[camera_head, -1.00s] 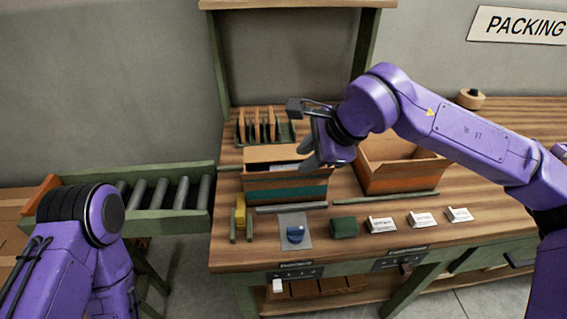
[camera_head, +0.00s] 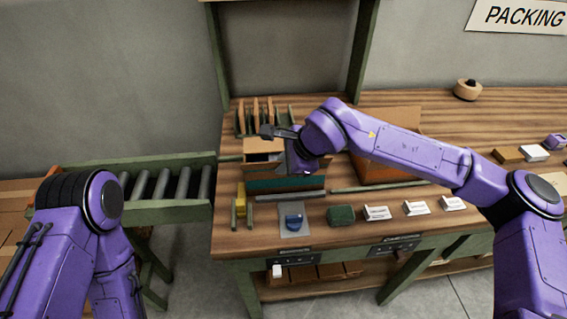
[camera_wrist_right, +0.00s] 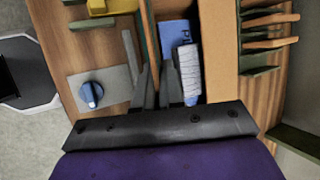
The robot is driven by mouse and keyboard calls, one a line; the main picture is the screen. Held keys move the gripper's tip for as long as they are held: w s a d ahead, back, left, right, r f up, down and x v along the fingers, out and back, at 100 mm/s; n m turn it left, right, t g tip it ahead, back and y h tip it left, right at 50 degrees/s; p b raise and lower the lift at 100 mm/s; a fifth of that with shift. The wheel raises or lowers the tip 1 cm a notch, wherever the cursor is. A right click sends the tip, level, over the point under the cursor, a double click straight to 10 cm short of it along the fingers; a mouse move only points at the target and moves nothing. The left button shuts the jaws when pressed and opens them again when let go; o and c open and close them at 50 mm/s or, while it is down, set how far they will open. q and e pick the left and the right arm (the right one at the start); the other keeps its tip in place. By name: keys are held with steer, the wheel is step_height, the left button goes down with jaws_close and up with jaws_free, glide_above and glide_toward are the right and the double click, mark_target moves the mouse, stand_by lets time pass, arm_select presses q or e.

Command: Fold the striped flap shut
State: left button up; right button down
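An open brown box with a teal band (camera_head: 285,184) on its front stands on the bench. A plain brown flap (camera_head: 262,146) stands at its back; I cannot make out stripes on any flap. My right gripper (camera_head: 301,166) is over the box's right front part, pointing down, and hides part of the opening. In the right wrist view its two grey fingers (camera_wrist_right: 155,82) are apart, close to the box's front edge, with nothing clearly held. A blue item (camera_wrist_right: 174,33) and a ribbed pale item (camera_wrist_right: 190,74) lie in the box. My left gripper is out of view.
A second open box (camera_head: 385,171) stands to the right. A blue knob on a grey plate (camera_head: 293,221), a green block (camera_head: 341,215) and several white cards (camera_head: 376,213) line the front. Upright dividers (camera_head: 262,117) stand behind; a roller conveyor (camera_head: 170,186) lies left.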

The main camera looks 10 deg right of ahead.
steer(key=shift+r, duration=0.15)
steer(key=g+p, duration=0.1)
steer(key=p, duration=0.2)
steer(key=w+g+p, duration=0.1)
steer(key=p, duration=0.2)
steer(key=r+g+p, duration=0.1)
steer(key=p, duration=0.2)
steer(key=shift+w+m+g, duration=0.25)
steer(key=shift+m+g, duration=0.15)
steer(key=shift+w+f+g+p, duration=0.2)
steer(key=shift+g+p, duration=0.3)
steer(key=shift+p, duration=0.2)
steer(key=shift+w+f+m+g+p, duration=0.25)
steer(key=shift+m+g+p, duration=0.1)
steer(key=shift+g, duration=0.55)
